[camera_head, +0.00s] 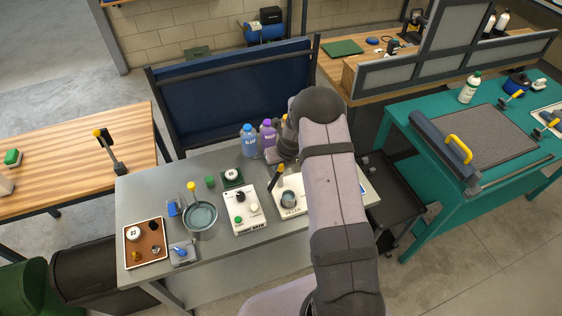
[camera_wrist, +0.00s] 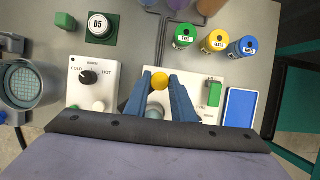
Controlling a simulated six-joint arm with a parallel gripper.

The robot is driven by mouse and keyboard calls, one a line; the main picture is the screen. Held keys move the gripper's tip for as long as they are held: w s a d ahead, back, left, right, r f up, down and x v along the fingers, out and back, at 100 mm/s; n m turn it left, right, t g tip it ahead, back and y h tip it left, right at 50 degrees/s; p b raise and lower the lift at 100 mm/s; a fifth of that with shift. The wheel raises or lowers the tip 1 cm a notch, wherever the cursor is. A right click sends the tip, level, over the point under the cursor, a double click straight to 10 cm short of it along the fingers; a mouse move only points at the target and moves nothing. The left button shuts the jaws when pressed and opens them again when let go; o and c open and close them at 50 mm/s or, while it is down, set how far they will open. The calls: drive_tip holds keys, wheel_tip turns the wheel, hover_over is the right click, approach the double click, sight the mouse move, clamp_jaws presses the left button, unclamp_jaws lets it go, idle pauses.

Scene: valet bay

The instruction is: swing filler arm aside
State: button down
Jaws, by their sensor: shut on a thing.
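The filler unit is a white base (camera_wrist: 203,84) with a green slider (camera_wrist: 214,94) at its right in the wrist view. A yellow ball knob (camera_wrist: 160,82), apparently the filler arm's handle, sits over this base. My gripper (camera_wrist: 161,80) has its two blue fingers on either side of the knob and is shut on it. The rest of the filler arm is hidden under the knob and fingers. A round grey part shows between the fingers, low on the base. In the head view the filler base (camera_head: 291,210) stands partly behind my forearm.
A warmer panel (camera_wrist: 95,77) with a black dial is just left of the filler. Several labelled containers, including a green one (camera_wrist: 186,36), stand beyond it. A blue pad (camera_wrist: 240,107) lies right. A round basin (camera_head: 203,220) and brown tray (camera_head: 146,243) occupy the bench's left.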

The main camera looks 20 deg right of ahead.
idle(0.4)
drive_tip(key=c, duration=1.5)
unclamp_jaws()
drive_tip(key=shift+r, duration=0.15)
drive_tip(key=shift+s+r, duration=0.25)
drive_tip(key=shift+r, duration=0.35)
drive_tip(key=shift+b+v, duration=0.65)
drive_tip(key=shift+v, duration=2.25)
drive_tip(key=shift+s, duration=0.1)
drive_tip(key=shift+c, duration=0.3)
